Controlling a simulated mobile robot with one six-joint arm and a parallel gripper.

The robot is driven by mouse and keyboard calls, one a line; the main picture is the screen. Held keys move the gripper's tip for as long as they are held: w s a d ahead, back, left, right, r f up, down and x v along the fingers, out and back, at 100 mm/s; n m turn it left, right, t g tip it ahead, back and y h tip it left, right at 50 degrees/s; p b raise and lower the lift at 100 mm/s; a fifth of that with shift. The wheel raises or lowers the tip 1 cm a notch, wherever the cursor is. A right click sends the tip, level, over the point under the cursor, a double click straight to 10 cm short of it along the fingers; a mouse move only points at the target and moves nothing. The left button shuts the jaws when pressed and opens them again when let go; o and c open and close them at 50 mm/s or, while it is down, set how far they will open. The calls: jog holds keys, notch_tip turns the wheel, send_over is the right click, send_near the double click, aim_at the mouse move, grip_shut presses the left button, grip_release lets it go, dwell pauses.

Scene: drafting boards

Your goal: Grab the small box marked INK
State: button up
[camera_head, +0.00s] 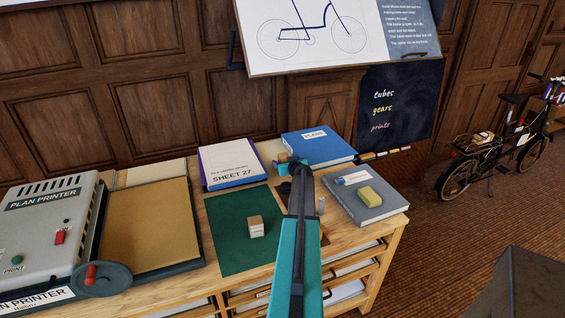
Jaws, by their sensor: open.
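A small tan box (256,226) with a pale label sits upright on the green mat (224,250); its lettering is too small to read. My gripper (296,166) is open, seen from behind over the mat's far right corner. It is apart from the box on the mat, farther back and to the right. I cannot tell whether it touches the tan block.
A plan printer (45,235) fills the left of the wooden table. A white SHEET 27 book (232,163) and a blue book (318,147) lie behind the mat. A grey book (372,211) at right bears a yellow block (371,196). A bicycle (490,150) stands beyond.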

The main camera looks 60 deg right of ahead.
aim_at(284, 155)
dwell(0.5)
jog(key=c, duration=1.2)
jog(key=shift+r, duration=0.15)
jog(key=shift+r+b, duration=1.05)
jog(key=shift+r, duration=3.85)
